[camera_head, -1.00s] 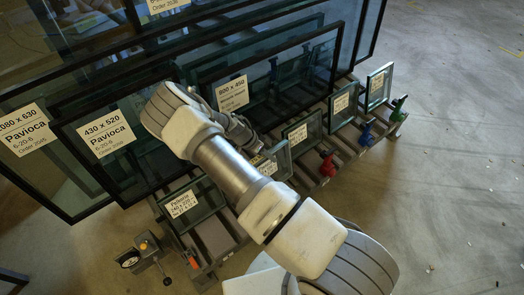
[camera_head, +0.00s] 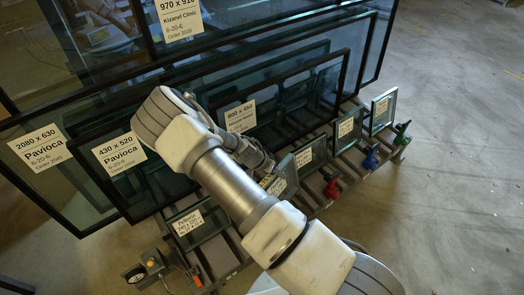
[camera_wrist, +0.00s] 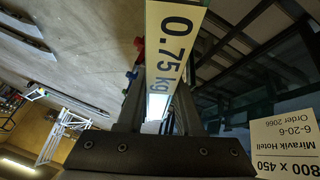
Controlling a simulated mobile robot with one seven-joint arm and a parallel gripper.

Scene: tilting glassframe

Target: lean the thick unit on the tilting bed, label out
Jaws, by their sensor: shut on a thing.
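My gripper (camera_head: 262,165) is shut on a small glass unit (camera_head: 285,174) at the front of the slatted rack. The unit has a white label on its face and a yellow tag at its edge. In the wrist view a yellow strip reading "0.75 kg" (camera_wrist: 175,40) runs between my fingers, and the glass behind it is mostly hidden. A dark rack with rails (camera_head: 222,256), which looks like the tilting bed, lies below the unit. I cannot tell whether the unit touches it. Its thickness against the others is unclear.
Another small labelled unit (camera_head: 188,224) stands at the rack's left end, and several to the right. Large framed panes (camera_head: 120,165) lean behind. Red (camera_head: 331,187), blue (camera_head: 370,157) and green (camera_head: 403,133) clamps line the front right. A gauge fixture (camera_head: 148,270) stands front left. The right floor is clear.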

